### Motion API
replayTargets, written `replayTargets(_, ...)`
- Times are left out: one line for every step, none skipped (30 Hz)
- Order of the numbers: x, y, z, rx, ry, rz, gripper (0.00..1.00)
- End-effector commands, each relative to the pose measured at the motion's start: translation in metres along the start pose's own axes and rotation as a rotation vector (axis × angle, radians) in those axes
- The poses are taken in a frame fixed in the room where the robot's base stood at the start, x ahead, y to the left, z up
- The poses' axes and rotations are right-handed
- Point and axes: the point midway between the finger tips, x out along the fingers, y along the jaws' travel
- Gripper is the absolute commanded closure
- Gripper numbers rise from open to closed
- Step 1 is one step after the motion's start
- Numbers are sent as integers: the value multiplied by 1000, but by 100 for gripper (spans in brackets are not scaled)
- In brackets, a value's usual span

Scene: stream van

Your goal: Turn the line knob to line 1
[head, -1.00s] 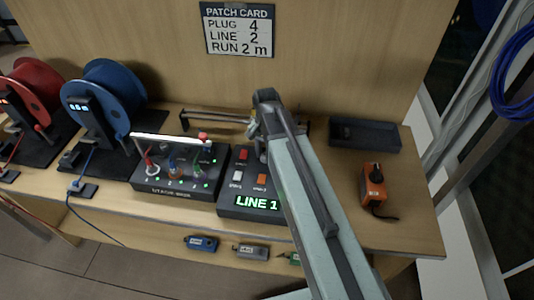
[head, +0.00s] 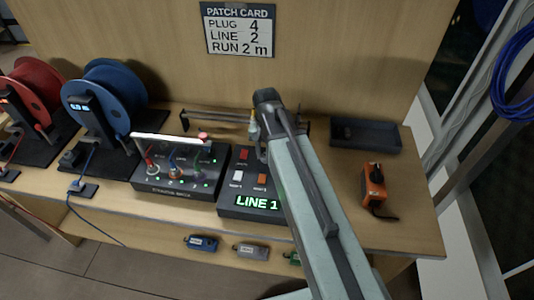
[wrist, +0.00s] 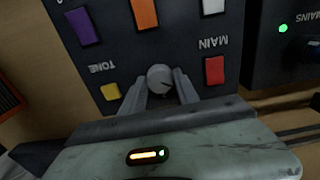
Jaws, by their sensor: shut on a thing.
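The line box (head: 231,203) is a dark panel on the bench, partly behind my arm in the head view. Its display (head: 257,202) reads LINE 1 in green. In the wrist view the panel (wrist: 190,45) shows upside down, with a round grey knob (wrist: 160,78) at its middle. My gripper (wrist: 161,88) has its two fingers on either side of the knob, shut on it. The knob's setting marks cannot be made out. In the head view my arm hides the knob.
The stage box (head: 178,185) with coloured cables stands left of the line box. Blue (head: 115,88) and red (head: 35,85) reels stand further left. An orange device (head: 374,188) and a dark tray (head: 365,135) are on the right. A patch card (head: 238,30) hangs on the wall.

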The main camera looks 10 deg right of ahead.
Motion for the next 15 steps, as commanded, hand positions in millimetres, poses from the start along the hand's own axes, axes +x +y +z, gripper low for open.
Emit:
replayTargets(0,0,3,0,-8,2,100)
replayTargets(0,0,3,0,-8,2,100)
replayTargets(0,0,3,0,-8,2,58)
replayTargets(0,1,3,0,-8,2,49)
replayTargets(0,1,2,0,-7,2,42)
replayTargets(0,1,2,0,-6,2,42)
replayTargets(0,1,2,1,-6,2,42)
replayTargets(0,1,2,1,-5,2,42)
replayTargets(0,1,2,1,-5,1,42)
replayTargets(0,1,2,1,-4,1,42)
replayTargets(0,1,1,1,-4,1,42)
replayTargets(0,1,1,1,-4,1,42)
replayTargets(0,1,1,1,-3,1,42)
replayTargets(0,1,1,1,-3,1,42)
replayTargets(-2,1,1,1,-3,1,42)
